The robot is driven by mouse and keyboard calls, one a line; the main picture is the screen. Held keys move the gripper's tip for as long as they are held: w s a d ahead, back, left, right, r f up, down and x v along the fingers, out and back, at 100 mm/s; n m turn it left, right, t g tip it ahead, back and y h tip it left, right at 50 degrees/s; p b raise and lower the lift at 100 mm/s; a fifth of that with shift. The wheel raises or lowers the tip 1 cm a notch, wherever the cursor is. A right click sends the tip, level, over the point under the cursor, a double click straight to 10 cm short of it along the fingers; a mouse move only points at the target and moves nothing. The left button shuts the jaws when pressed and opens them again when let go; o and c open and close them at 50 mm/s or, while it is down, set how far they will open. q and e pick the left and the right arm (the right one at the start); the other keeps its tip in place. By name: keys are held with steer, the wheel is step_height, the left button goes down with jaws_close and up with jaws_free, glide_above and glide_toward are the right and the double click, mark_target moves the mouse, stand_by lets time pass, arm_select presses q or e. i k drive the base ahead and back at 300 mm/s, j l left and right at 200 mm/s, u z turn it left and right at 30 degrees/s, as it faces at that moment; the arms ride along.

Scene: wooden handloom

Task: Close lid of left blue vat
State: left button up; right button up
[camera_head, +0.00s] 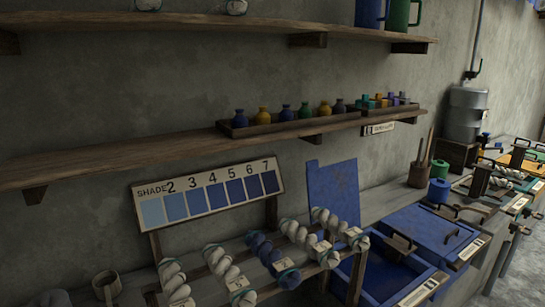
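The left blue vat (373,283) stands on the bench at the lower right and is open, with a dark blue inside showing. A flat blue lid (336,188) stands raised, nearly upright, behind it near the wall; its lower part is partly hidden by the skeins. The right blue vat beside it has its blue lid (424,226) down flat, with dark handles. A brown handle-like piece (398,243) lies between the two vats; I cannot tell which it belongs to. Neither of my grippers shows in the head view.
A rack with several yarn skeins (260,250) and a numbered shade board (208,194) stands left of the open vat. A shelf with a tray of bottles (290,116) runs above.

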mark_target(335, 186)
steer(key=u, duration=0.5)
steer(key=i+l+u, duration=0.1)
steer(key=l+u, duration=1.2)
steer(key=k+l, duration=0.05)
steer(key=l, duration=0.05)
